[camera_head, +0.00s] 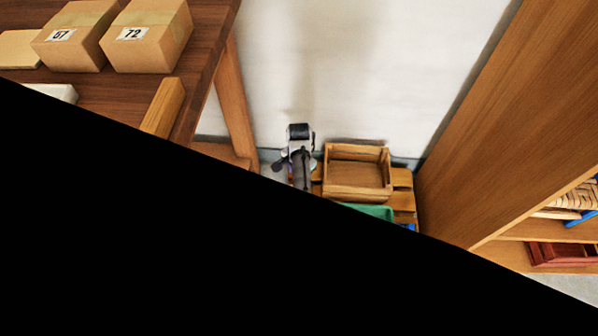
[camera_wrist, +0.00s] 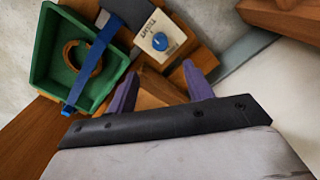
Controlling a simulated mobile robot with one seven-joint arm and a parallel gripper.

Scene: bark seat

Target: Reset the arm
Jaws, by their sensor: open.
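My gripper (camera_wrist: 160,79) shows in the wrist view with its two purple fingers spread wide apart. Nothing is clamped between them; brown wooden surfaces show behind the gap. In the head view I cannot make out my gripper for certain, and a large black area hides the lower left and middle of that picture.
In the wrist view, a green tray (camera_wrist: 41,62) holds a brown ring (camera_wrist: 69,57), with a blue strip across it. A white panel with a blue knob (camera_wrist: 160,41) lies beside it. The head view shows a wooden crate (camera_head: 357,194), boxes (camera_head: 151,48) on a table, and a shelf (camera_head: 500,125).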

